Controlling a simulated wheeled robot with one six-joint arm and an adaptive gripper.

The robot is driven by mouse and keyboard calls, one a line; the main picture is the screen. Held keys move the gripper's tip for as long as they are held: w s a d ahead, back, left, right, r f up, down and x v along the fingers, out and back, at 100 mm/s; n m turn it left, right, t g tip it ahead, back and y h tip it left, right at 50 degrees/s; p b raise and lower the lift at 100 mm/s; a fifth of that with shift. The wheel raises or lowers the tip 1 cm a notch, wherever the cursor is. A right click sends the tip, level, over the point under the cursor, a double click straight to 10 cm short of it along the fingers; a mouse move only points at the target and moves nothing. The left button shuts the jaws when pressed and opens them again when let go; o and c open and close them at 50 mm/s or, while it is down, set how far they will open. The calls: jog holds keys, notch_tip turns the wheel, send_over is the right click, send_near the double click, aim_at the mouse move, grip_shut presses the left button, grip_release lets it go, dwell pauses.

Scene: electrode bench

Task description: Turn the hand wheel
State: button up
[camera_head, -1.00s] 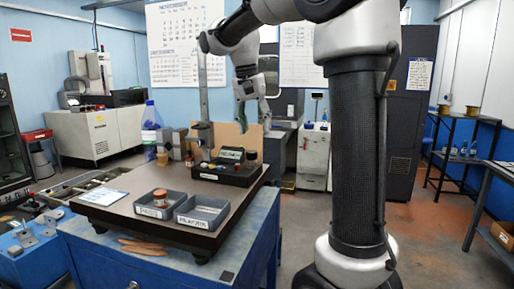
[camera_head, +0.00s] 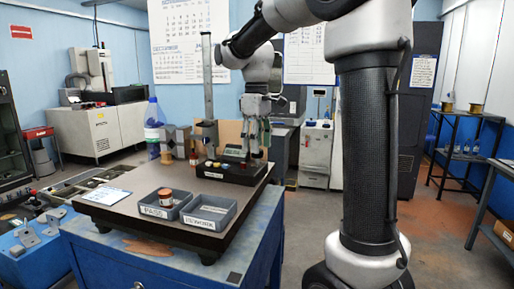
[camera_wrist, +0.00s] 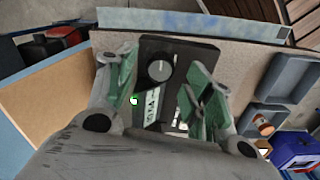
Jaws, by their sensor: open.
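A round grey knob (camera_wrist: 160,68) on a black box is the likeliest hand wheel. It has a pale mark on its face. The black box (camera_head: 228,176) stands on the dark bench plate, with a small display and coloured buttons. My gripper (camera_head: 254,150) points down over the box's right end. In the wrist view my gripper (camera_wrist: 160,82) is open, its green-padded fingers to either side of the knob. Whether they touch it I cannot tell. In the head view the fingers largely hide the knob.
Two grey trays, one labelled PASS (camera_head: 158,212) and one beside it (camera_head: 210,221), stand at the plate's front. A tall metal column (camera_head: 207,90) rises behind the box. A blue-capped bottle (camera_head: 153,125) and metal blocks stand at the back left.

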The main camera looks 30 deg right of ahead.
jog(key=shift+f, duration=0.9)
jog(key=c, duration=1)
jog(key=shift+m, duration=0.9)
jog(key=o, duration=1)
jog(key=shift+r, duration=0.1)
